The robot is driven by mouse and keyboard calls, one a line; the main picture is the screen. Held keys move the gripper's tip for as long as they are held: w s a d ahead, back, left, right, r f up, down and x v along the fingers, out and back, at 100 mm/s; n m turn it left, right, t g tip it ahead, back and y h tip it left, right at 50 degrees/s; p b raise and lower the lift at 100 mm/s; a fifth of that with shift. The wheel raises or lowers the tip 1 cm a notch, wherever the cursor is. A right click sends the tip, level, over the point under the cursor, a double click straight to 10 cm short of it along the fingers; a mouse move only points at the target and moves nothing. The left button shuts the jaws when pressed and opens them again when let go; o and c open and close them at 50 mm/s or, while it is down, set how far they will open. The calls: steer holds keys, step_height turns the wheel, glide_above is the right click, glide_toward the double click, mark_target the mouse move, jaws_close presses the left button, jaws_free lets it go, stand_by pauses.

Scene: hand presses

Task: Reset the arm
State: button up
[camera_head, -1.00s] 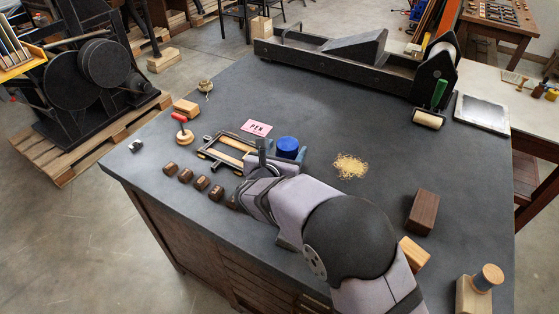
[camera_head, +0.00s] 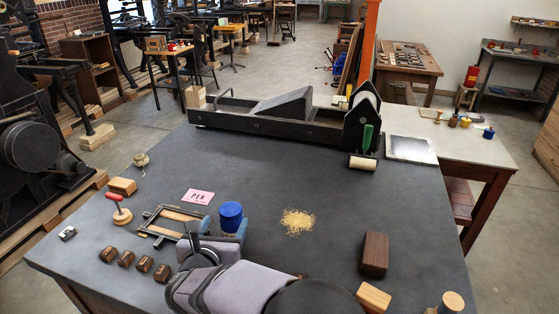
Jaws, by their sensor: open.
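My arm reaches in from the bottom edge. My gripper (camera_head: 207,242) is at its far end, low over the table, and is open with nothing seen between its jaws. Its fingertips are partly hidden by its own wrist. It is just in front of a dark metal frame with wooden bars (camera_head: 174,222) and beside a blue round-topped container (camera_head: 231,216). Whether it touches either, I cannot tell.
A pink "PEN" card (camera_head: 198,196), yellow shreds (camera_head: 298,221) and a brown block (camera_head: 374,255) lie on the dark table (camera_head: 330,190). A long black press (camera_head: 270,125) spans the back.

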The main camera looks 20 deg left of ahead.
steer(key=w+d+r+m+g+h+p, duration=0.1)
steer(key=d+m+g+h+p, duration=0.25)
steer(key=d+m, duration=0.85)
steer(key=d+r+m+g+h+p, duration=0.25)
steer(key=d+m+h+p, duration=0.2)
steer(key=d, duration=1.55)
steer(key=s+d+r+m+g+y+p, duration=0.1)
steer(key=s+d+m+g+y+p, duration=0.1)
steer(key=s+d+m, duration=0.4)
steer(key=s+d+r+m+g+y+p, duration=0.2)
steer(key=s+d+m+g+p, duration=0.3)
steer(key=s+m, duration=0.7)
steer(key=d+m+p, duration=0.1)
steer(key=m+p, duration=0.1)
steer(key=m, duration=0.2)
steer(key=shift+s+d+g+y, duration=0.3)
steer(key=shift+d+y, duration=0.05)
steer(key=shift+y, duration=0.05)
